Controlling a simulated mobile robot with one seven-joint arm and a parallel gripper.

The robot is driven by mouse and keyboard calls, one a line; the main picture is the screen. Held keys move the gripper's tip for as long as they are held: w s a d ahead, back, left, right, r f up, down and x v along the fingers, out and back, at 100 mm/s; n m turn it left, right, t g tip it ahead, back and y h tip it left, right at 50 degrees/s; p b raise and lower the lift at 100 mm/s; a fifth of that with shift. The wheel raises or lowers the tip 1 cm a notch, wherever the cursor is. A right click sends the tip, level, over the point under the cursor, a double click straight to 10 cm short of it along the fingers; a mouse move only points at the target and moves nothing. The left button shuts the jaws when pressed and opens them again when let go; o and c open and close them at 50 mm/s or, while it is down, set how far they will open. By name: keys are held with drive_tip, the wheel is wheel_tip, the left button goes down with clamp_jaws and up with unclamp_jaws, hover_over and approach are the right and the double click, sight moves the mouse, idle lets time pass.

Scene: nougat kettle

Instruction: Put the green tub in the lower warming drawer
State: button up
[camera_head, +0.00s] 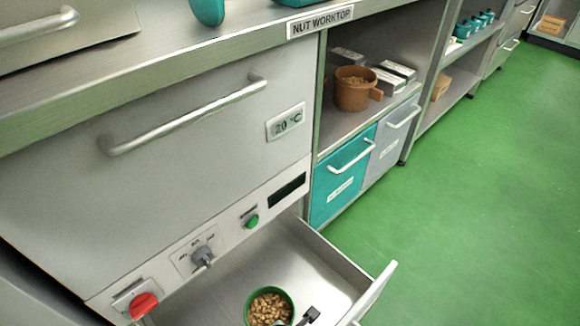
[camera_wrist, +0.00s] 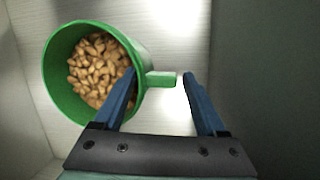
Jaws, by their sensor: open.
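The green tub (camera_head: 249,303) is full of brown nuts and sits on the floor of the open lower warming drawer (camera_head: 232,275). In the wrist view the tub (camera_wrist: 56,85) is at left, its short green handle (camera_wrist: 161,79) pointing right. My gripper (camera_wrist: 159,82) is open, its two blue fingers apart with the handle between their tips. The left finger overlaps the tub's rim in that view; I cannot tell whether it touches. Only a dark bit of my gripper (camera_head: 308,318) shows in the head view, at the bottom edge.
The drawer front (camera_head: 376,292) stands out to the right over the green floor (camera_head: 470,190). Above the drawer are a red knob (camera_head: 143,305), a grey dial (camera_head: 203,257) and a green button (camera_head: 252,222). The upper door with its bar handle (camera_head: 185,117) is shut. A brown tub (camera_head: 355,97) stands on the shelf.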

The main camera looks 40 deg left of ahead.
drive_tip(key=p+v, duration=0.5)
drive_tip(key=v, duration=0.5)
drive_tip(key=shift+p, duration=0.3)
drive_tip(key=shift+r, duration=0.1)
